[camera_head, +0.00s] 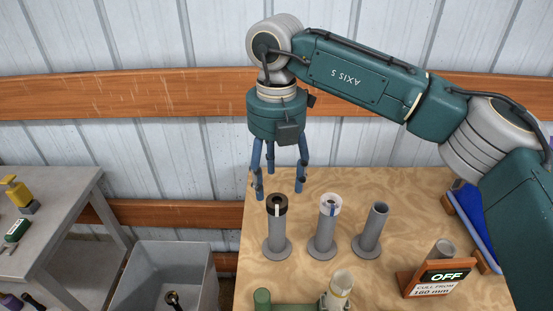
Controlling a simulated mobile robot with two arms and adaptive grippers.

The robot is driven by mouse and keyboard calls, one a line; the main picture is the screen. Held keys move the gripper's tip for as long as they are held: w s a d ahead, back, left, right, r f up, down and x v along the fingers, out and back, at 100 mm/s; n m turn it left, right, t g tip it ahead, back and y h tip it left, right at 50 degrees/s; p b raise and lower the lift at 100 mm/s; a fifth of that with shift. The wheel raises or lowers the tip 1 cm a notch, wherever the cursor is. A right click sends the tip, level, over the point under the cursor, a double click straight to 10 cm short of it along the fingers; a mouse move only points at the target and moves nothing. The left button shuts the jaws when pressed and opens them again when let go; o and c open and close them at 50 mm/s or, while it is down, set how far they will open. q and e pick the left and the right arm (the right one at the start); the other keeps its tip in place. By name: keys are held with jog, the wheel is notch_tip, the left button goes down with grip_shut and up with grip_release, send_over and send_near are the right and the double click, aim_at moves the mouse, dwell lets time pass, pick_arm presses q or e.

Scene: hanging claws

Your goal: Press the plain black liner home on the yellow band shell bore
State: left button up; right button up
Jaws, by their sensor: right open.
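My right gripper (279,188) hangs down with its blue fingers spread and empty, behind and above the left post. A dark brown-black liner (271,211) with a pale stripe sits on top of the left grey post (277,239). A white piece (325,204) with a blue mark and a dark centre tops the middle post (323,238). At the front edge stands a cream cylinder (342,282) with a faint yellowish band, in a grey holder; I cannot tell whether it is the yellow band shell. Its bore is not clear. My left gripper is not in view.
A bare grey tube (376,219) stands right of the posts. A green cylinder (263,299) lies front left. A grey bin (168,262) and side table (75,196) are left.

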aim_at(276, 200)
jog(key=f+p, duration=0.2)
jog(key=f, duration=0.5)
jog(key=shift+w, duration=0.2)
jog(key=shift+f, duration=0.55)
grip_shut()
jog(key=shift+w+r, duration=0.1)
jog(key=shift+r, duration=0.3)
jog(key=shift+r, duration=0.3)
